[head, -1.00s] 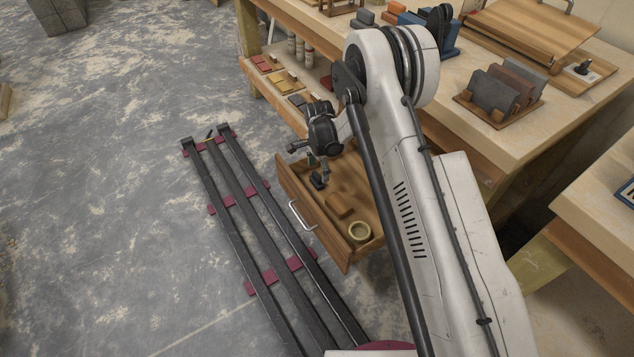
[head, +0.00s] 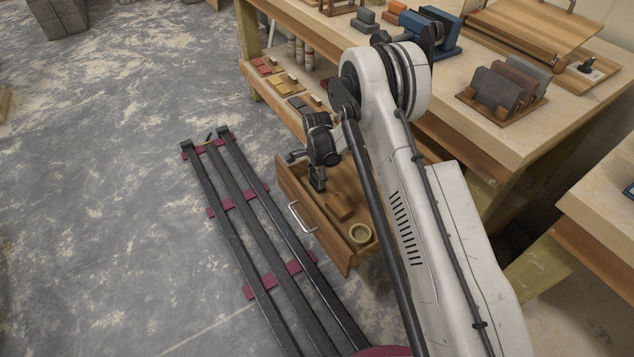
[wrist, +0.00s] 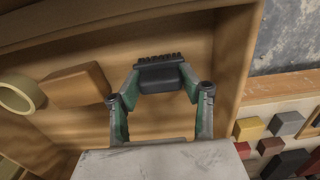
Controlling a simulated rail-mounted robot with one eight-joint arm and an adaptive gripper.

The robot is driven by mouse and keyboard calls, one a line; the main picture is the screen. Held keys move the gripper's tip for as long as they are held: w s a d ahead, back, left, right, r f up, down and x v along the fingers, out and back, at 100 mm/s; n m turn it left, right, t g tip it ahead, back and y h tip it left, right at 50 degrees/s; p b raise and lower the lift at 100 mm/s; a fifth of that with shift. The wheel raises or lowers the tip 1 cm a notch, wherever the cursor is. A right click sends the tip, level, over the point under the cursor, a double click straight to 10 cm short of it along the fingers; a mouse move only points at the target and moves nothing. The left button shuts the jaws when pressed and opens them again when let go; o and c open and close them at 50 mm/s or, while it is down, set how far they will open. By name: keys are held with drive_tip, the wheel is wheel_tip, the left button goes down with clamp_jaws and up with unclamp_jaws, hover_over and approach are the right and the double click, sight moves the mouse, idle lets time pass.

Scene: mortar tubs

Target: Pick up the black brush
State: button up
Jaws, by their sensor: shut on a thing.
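The black brush (wrist: 160,74) is between the two green-lined fingers of my gripper (wrist: 161,82) in the wrist view. The fingers are shut on its two sides, and its dark bristle edge points away from the gripper's base. In the head view my gripper (head: 318,180) is at the open wooden drawer (head: 334,252), near its left end. The brush is small and dark there, largely merged with the gripper. I cannot tell whether it touches the drawer floor.
A brown wooden block (head: 340,207) and a pale round ring or dish (head: 360,234) lie in the drawer. The drawer's walls stand close around my gripper. Coloured blocks (wrist: 270,145) sit on a shelf beside it. Dark rails (head: 245,220) lie on the floor to the left.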

sight(317, 176)
wheel_tip(317, 176, up, 10)
drive_tip(key=p, duration=0.3)
drive_tip(key=shift+p, duration=0.35)
